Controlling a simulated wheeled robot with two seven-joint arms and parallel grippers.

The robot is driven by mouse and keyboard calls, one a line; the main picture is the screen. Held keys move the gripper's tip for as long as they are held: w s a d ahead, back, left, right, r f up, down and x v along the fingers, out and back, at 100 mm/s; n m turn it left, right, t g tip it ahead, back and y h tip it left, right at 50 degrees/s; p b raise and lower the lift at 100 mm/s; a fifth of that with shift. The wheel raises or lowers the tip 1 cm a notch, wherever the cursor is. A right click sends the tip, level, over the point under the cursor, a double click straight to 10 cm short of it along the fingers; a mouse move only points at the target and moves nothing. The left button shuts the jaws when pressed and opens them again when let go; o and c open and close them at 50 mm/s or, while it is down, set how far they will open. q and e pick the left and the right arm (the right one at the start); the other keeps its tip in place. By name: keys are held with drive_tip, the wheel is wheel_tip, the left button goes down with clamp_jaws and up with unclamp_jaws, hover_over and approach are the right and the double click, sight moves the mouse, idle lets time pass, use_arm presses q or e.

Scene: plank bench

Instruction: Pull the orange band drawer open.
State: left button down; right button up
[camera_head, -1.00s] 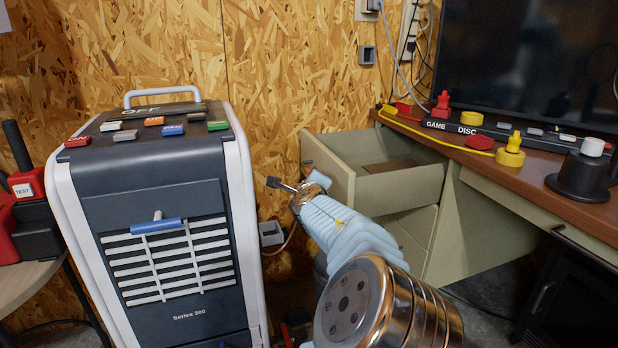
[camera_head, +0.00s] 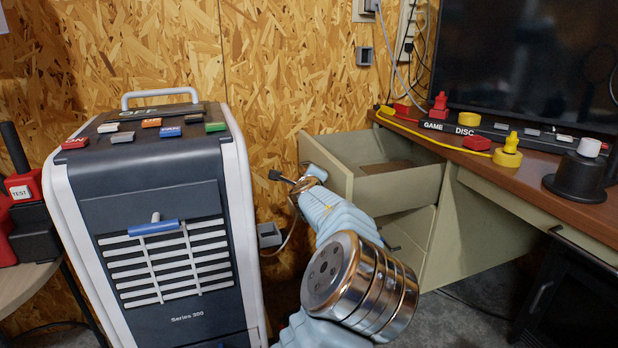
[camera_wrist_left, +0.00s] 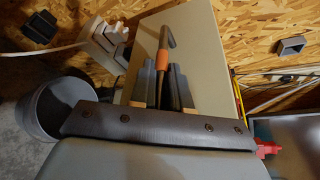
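The pale green-grey drawer (camera_head: 326,166) stands pulled out of the desk at upper centre right in the head view, its inside showing. Its front also fills the upper middle of the left wrist view (camera_wrist_left: 205,55). A dark bar handle with an orange band (camera_wrist_left: 163,62) is on that front. My left gripper (camera_wrist_left: 164,82) is at the handle, its two dark fingers apart on either side of the handle's lower part; firm contact cannot be made out. In the head view my left gripper (camera_head: 283,180) is in front of the drawer, mostly hidden by its wrist. My right gripper is not in view.
A dark and white cabinet (camera_head: 165,240) with a blue-handled grille stands left of the arm. The brown desk top (camera_head: 530,180) with a monitor and coloured pieces is on the right. A grey bucket (camera_wrist_left: 30,130) is at left in the wrist view.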

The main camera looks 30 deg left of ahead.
use_arm(q)
drive_tip(key=s+a+b, duration=0.1)
drive_tip(key=s+a, duration=0.2)
drive_tip(key=shift+s+a, duration=0.1)
drive_tip(key=shift+s, duration=0.3)
drive_tip(key=c, duration=1.5)
unclamp_jaws()
drive_tip(key=shift+o, duration=0.2)
